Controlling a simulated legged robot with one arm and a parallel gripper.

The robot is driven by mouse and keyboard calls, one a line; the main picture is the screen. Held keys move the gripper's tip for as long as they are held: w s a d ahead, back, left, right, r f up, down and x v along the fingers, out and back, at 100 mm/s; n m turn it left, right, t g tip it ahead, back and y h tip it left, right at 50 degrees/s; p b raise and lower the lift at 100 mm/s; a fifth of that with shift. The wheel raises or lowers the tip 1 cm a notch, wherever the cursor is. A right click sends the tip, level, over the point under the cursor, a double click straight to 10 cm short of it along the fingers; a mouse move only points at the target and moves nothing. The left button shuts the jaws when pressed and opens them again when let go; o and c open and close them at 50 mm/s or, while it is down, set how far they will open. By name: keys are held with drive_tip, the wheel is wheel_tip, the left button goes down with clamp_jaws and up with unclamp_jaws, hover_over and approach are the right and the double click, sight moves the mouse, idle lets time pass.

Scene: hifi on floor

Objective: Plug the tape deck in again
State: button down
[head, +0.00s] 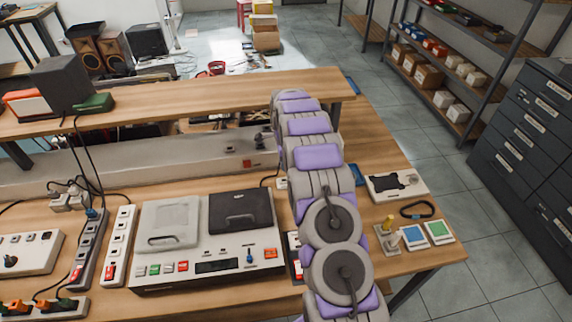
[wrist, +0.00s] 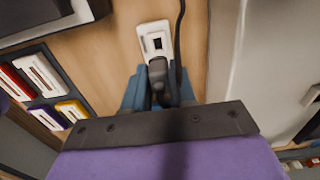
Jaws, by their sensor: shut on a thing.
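The tape deck (head: 207,270) is a light grey unit with two lids, one pale and one dark, on the wooden bench. In the wrist view my gripper (wrist: 157,97) has its blue fingers shut on a dark plug (wrist: 158,73). A black cable (wrist: 180,38) runs beside the plug. A white socket (wrist: 154,40) lies just beyond the plug on the wood. The plug's front overlaps the socket's near end; I cannot tell whether it is inserted. In the head view my arm hides the gripper and plug.
White power strips (head: 118,246) and a dark strip (head: 88,250) stand left of the deck. A raised wooden shelf (head: 200,95) runs behind it. In the wrist view a dark case rack (wrist: 45,85) is at left.

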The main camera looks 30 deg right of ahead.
drive_tip(key=shift+a+f+b, duration=0.15)
drive_tip(key=shift+f+b, duration=0.05)
drive_tip(key=shift+f, duration=0.35)
drive_tip(key=shift+a+f+b, duration=0.15)
drive_tip(key=shift+f, duration=0.35)
drive_tip(key=shift+d+f+b, duration=0.2)
drive_tip(key=shift+f+b, duration=0.1)
drive_tip(key=shift+f, duration=1)
drive_tip(key=shift+a, duration=0.1)
drive_tip(key=shift+f, duration=0.65)
idle(0.5)
drive_tip(key=shift+f+p, duration=0.25)
drive_tip(key=shift+p, duration=0.45)
idle(2.1)
drive_tip(key=c, duration=0.8)
unclamp_jaws()
drive_tip(key=shift+c, duration=0.2)
